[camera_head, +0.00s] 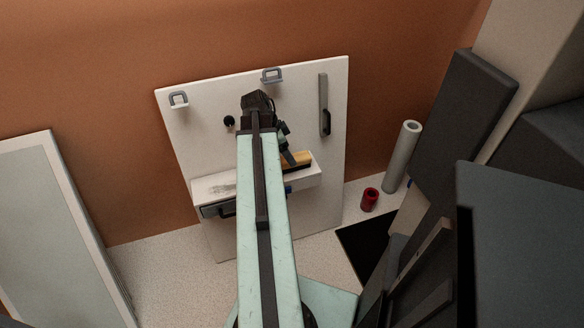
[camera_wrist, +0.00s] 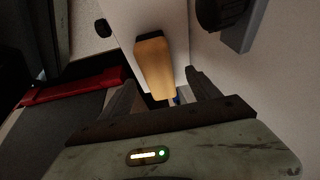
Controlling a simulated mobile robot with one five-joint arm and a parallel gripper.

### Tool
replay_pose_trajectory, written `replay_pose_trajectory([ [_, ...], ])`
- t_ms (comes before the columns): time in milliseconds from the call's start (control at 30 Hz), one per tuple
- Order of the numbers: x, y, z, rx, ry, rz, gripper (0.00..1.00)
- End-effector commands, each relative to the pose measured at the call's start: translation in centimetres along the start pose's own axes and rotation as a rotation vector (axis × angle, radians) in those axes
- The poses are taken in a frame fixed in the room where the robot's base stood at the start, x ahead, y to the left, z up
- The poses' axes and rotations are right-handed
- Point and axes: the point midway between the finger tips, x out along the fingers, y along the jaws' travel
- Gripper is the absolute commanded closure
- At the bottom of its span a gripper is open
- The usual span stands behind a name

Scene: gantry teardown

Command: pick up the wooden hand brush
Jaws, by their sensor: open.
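The wooden hand brush (camera_head: 297,160) has a tan wooden body and a dark underside. It lies on the white shelf (camera_head: 311,176) of an upright white board, just right of my arm. In the wrist view the tan brush (camera_wrist: 153,62) is ahead of my gripper (camera_wrist: 160,80), roughly between its two dark fingers. The fingers are apart and nothing is gripped. I cannot tell how far the fingertips are from the brush. In the head view my gripper (camera_head: 287,146) is just above the brush, and my arm hides part of the shelf.
The white board (camera_head: 327,215) carries hooks, a grey bar with a black handle (camera_head: 326,122), and a drawer (camera_head: 216,210) under the shelf. A red cup (camera_head: 370,199) and a grey tube (camera_head: 402,157) stand to the right. Dark panels (camera_head: 463,115) crowd the right side.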

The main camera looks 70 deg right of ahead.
Motion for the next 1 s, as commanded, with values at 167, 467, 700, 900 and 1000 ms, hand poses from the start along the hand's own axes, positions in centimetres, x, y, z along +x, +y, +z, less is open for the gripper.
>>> replay_pose_trajectory([
  [167, 1.0, 0.1, 0.0, -0.001, 0.0, 0.0, 0.29],
  [467, 5.6, 0.2, -0.2, -0.002, 0.0, 0.0, 0.29],
  [700, 5.2, 0.2, -0.4, -0.003, 0.0, -0.001, 0.37],
  [900, 5.2, 0.2, -0.3, -0.003, 0.0, -0.001, 0.93],
  [1000, 5.2, 0.2, -0.3, -0.003, 0.0, -0.001, 0.99],
])
